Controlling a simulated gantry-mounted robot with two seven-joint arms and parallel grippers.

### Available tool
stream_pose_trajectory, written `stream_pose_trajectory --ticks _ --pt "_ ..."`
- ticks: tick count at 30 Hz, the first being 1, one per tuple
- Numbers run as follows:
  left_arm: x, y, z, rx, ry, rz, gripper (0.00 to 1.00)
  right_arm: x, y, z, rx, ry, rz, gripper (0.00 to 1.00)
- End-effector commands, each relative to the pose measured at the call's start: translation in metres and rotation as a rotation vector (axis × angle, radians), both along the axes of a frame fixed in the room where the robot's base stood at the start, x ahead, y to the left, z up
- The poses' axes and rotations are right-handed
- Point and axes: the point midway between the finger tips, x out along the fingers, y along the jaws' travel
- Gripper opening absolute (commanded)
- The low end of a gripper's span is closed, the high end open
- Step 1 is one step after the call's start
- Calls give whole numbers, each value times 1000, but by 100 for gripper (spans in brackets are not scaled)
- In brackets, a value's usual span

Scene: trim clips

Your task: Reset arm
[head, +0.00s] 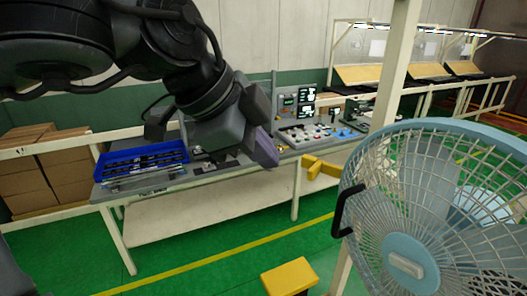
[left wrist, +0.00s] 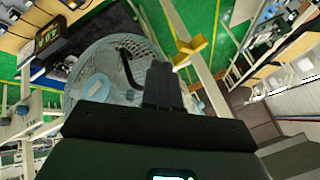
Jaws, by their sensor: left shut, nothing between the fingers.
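My left arm comes in from the upper left of the head view, and its gripper (head: 262,150) hangs in front of the workbench (head: 215,177), apart from it. In the left wrist view the dark fingers of my left gripper (left wrist: 162,85) are together with nothing between them. A blue bin (head: 118,158) with dark strip-like parts in it stands on the bench's left end. My right gripper is in neither view.
A large caged fan (head: 405,262) fills the right foreground, also in the left wrist view (left wrist: 95,75). A pale post and yellow bracket (head: 322,168) stand beside it. Cardboard boxes (head: 45,172) are at left. Small parts and displays (head: 306,96) occupy the bench's right half.

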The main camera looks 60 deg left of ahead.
Motion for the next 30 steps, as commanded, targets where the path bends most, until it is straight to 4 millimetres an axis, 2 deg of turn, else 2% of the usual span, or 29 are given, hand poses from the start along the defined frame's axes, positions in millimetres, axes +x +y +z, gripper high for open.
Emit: stream_pose_trajectory --ticks 11,16,20,23,30 --pt "2 0 -3 0 13 0 0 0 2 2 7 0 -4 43" --pt "15 5 -29 -84 88 -23 0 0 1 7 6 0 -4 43" --pt "27 14 -71 -228 189 -45 0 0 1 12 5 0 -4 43" --pt "32 16 -116 -368 287 -67 0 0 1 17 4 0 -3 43" --pt "36 -6 -224 -711 421 -128 0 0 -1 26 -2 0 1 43"
